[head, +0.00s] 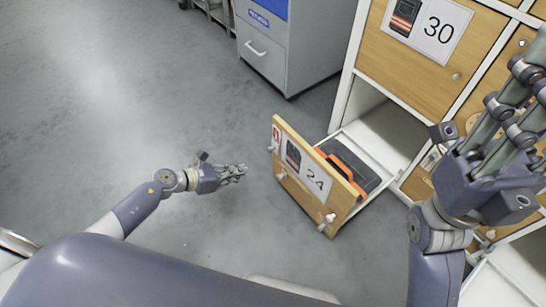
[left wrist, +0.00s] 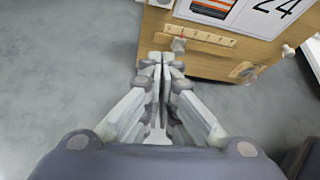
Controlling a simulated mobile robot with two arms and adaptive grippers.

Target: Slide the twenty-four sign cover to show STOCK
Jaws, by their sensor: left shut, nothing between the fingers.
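The drawer front marked 24 (head: 308,178) is wooden, with a white label showing a dark and orange picture. In the left wrist view, a strip (left wrist: 208,36) with small marks runs below the label, and a pale knob (left wrist: 178,45) sits near its left end. The same knob seems to show in the head view (head: 281,175). I cannot read any word on the strip. My left gripper (head: 241,171) is shut and empty, left of the drawer front and apart from it in the head view. My right gripper (head: 515,112) is raised at the right; its fingertips are partly out of view.
The drawer (head: 372,205) is pulled out and holds a dark and orange item (head: 347,170). A closed wooden front marked 30 (head: 425,36) is behind. A grey cabinet (head: 280,55) stands at the back. The floor to the left is clear.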

